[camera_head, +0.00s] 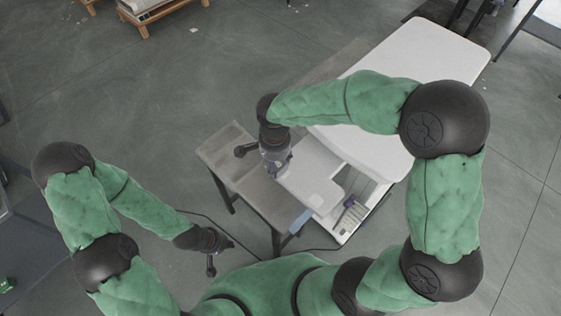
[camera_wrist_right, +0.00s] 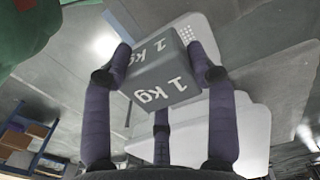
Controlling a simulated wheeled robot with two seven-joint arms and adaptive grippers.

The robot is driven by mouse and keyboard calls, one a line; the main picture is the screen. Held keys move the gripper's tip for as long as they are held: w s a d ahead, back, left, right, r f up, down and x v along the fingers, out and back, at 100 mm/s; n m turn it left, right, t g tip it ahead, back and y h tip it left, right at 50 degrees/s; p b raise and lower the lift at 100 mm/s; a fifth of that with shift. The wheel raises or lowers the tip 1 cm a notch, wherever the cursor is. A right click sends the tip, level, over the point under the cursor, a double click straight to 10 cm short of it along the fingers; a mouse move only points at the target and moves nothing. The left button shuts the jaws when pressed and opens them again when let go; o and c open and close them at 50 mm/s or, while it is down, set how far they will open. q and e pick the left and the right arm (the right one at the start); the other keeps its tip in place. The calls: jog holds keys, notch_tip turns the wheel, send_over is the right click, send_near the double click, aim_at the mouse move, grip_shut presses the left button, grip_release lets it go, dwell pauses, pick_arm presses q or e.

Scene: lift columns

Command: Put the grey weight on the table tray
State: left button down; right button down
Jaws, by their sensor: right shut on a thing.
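The grey weight (camera_wrist_right: 160,75), a block marked "1 kg", is between the fingers of my right gripper (camera_wrist_right: 160,72) in the wrist view. The fingers press on its sides. In the head view my right gripper (camera_head: 275,163) points down over the area where the grey table meets a smaller white surface (camera_head: 312,180); the weight is hard to make out there. This white surface may be the table tray; I cannot tell for sure. My left gripper (camera_head: 211,262) hangs low at the left, away from the tables, and its jaws are too small to read.
A long white top (camera_head: 415,65) extends to the upper right. A grey table (camera_head: 228,160) with dark legs stands left of the white surface. An open compartment (camera_head: 350,215) with small items lies below right. A wooden-legged piece (camera_head: 145,12) is far off.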

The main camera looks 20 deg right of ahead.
jog(key=w+d+f+b, duration=0.1)
jog(key=w+d+f, duration=0.15)
jog(key=d, duration=0.35)
jog(key=b, duration=0.1)
send_over(302, 169)
jog(key=a, duration=0.1)
notch_tip(302, 169, down, 4)
jog(key=shift+s+f, duration=0.1)
jog(key=shift+f, duration=0.15)
jog(key=shift+w+d+f+b, duration=0.25)
jog(key=shift+d+f, duration=0.2)
jog(key=shift+f, duration=0.25)
jog(key=shift+d+f+b, duration=0.1)
jog(key=shift+f+b, duration=0.35)
jog(key=shift+f, duration=1.1)
jog(key=shift+f, duration=0.15)
jog(key=shift+c, duration=1.9)
grip_release()
jog(key=shift+s, duration=0.1)
jog(key=shift+f, duration=0.1)
